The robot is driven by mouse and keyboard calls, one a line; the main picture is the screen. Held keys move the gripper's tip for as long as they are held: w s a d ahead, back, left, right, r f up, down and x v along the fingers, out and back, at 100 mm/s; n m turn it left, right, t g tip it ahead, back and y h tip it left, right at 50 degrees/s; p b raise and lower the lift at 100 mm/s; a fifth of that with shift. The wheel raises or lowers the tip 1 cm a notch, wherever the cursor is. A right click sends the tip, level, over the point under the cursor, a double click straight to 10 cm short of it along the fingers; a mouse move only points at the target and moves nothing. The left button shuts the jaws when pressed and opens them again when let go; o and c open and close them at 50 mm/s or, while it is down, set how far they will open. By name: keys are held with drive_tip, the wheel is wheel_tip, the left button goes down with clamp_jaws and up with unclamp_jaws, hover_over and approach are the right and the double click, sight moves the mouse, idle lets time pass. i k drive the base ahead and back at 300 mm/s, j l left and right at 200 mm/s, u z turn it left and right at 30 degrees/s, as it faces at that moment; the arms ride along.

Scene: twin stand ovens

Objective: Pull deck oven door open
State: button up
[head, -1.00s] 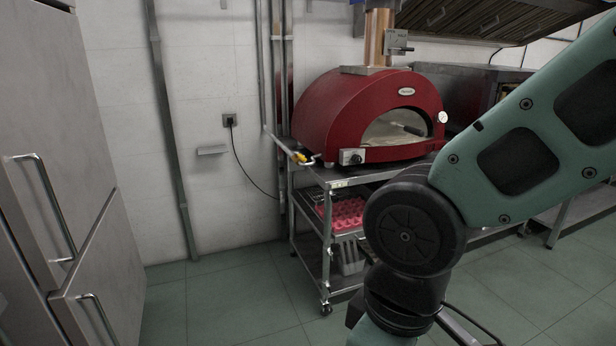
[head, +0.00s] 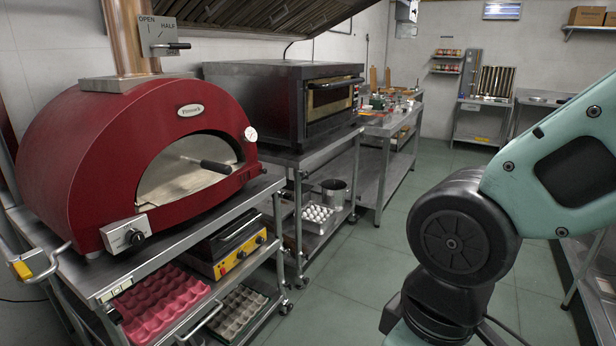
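The deck oven (head: 285,107) is a dark metal box on a steel stand, behind and to the right of the red oven. Its front faces right, and its door (head: 331,97) has a long dark handle (head: 337,83) along the top. The door looks closed, seen at a slant. My teal arm rises on the right side of the head view, well apart from the oven. My gripper is outside the frame.
A red domed oven (head: 95,150) stands on a steel cart (head: 180,253) at the left, with trays and a yellow-fronted appliance (head: 229,247) below. A steel pot (head: 334,192) sits under the deck oven. The green tiled floor (head: 375,262) is clear between the stands and my arm.

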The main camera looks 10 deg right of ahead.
sight(325, 96)
drive_tip(key=i+l+z, duration=0.15)
drive_tip(key=i+z, duration=0.65)
drive_tip(key=i+l+u, duration=0.1)
drive_tip(key=i+u, duration=0.15)
drive_tip(key=i, duration=0.15)
drive_tip(key=i+l+u, duration=0.2)
drive_tip(key=i, duration=0.15)
drive_tip(key=i+l+u, duration=0.25)
drive_tip(key=i, duration=0.15)
